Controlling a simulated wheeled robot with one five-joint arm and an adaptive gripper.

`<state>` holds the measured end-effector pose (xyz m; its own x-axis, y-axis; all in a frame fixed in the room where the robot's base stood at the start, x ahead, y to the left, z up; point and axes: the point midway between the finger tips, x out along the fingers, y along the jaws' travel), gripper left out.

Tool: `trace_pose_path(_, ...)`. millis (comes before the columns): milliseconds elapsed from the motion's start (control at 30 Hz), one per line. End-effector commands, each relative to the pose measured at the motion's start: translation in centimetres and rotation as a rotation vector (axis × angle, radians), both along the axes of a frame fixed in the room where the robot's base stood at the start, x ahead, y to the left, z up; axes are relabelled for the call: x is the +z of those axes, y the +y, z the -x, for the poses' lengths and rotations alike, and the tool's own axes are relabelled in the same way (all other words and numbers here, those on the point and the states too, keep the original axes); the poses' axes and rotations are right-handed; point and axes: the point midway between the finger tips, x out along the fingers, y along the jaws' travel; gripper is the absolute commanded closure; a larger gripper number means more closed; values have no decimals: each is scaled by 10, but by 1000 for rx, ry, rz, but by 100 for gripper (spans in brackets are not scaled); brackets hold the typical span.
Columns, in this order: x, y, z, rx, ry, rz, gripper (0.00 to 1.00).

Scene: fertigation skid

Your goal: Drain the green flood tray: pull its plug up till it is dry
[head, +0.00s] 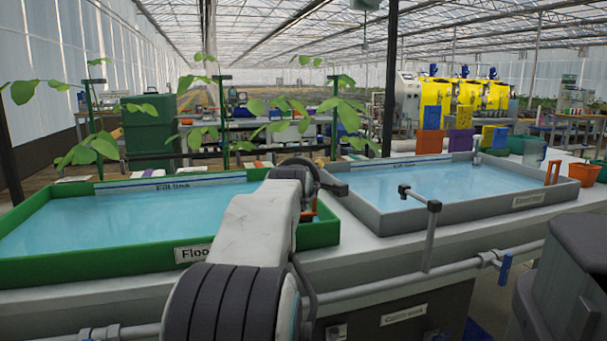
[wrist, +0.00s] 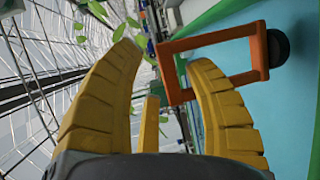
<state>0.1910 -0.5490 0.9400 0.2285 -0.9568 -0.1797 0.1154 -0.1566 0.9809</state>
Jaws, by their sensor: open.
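The green flood tray (head: 45,271) stands at the left in the head view, with pale blue water across its floor. Its label is partly hidden by my arm. A bit of an orange handle shows beside my arm at the tray's right end. In the wrist view an orange frame-shaped plug handle (wrist: 262,50) with a round black part (wrist: 278,48) stands over the water beside the green rim. My gripper (wrist: 165,58) is open, with yellow fingers. One bar of the handle appears between the fingertips and the rest beyond the right finger. Contact cannot be told.
A grey tray (head: 447,213) with water and its own orange handle (head: 552,172) stands to the right. A grey pipe (head: 428,238) rises in front of it. Plants on stakes (head: 222,120) stand behind the green tray. An orange pot (head: 585,174) stands at the right.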

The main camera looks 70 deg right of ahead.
Motion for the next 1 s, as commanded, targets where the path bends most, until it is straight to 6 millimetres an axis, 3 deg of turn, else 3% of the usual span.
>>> trace_pose_path(600, 17, 88, 21, 0, 0, 2, 53)
trace_pose_path(1000, 20, 109, 26, 1, 0, 1, 53)
